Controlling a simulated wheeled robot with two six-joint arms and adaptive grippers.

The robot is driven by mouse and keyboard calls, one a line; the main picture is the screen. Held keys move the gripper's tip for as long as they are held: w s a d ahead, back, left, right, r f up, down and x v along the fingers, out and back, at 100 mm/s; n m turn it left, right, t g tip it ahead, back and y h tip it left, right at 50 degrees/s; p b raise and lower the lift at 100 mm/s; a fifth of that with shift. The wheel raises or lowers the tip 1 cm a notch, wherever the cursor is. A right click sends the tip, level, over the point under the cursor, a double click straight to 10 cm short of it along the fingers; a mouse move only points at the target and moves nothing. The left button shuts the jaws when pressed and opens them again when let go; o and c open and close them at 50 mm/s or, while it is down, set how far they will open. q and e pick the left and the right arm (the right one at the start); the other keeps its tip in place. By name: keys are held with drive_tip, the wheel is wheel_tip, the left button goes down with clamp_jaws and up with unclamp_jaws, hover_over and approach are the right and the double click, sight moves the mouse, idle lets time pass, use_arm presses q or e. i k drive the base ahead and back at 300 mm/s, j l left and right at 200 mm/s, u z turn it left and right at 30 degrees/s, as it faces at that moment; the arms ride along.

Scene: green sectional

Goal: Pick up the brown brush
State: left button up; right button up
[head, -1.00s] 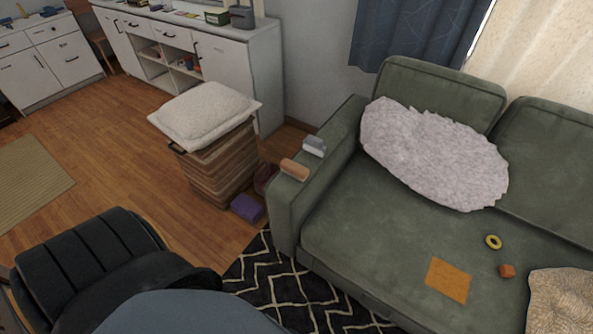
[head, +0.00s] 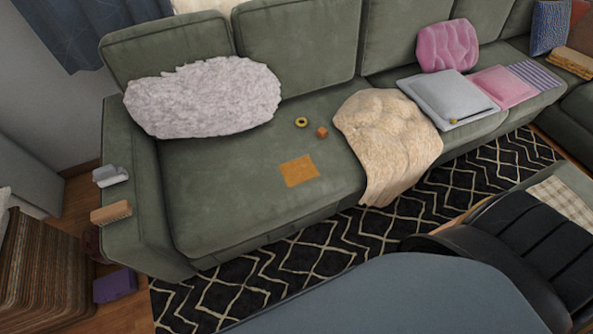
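A brown brush (head: 111,213) lies on the left armrest of the green sectional (head: 230,200), near the armrest's front. A grey-white object (head: 111,176) lies just behind it on the same armrest. Neither of my grippers shows in the head view, and nothing touches the brush.
A fluffy grey pillow (head: 205,97), a yellow ring (head: 301,122), an orange block (head: 321,132), an orange cloth (head: 299,171) and a beige blanket (head: 388,135) lie on the seat. A purple box (head: 115,285) and brown basket (head: 40,270) stand on the floor. A patterned rug (head: 300,255) lies in front.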

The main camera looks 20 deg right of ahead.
sight(109, 214)
drive_tip(key=i+j+z, duration=0.1)
drive_tip(key=j+z, duration=0.15)
drive_tip(key=j, duration=0.35)
drive_tip(key=j+z, duration=0.2)
drive_tip(key=j, duration=0.4)
drive_tip(key=i, duration=0.05)
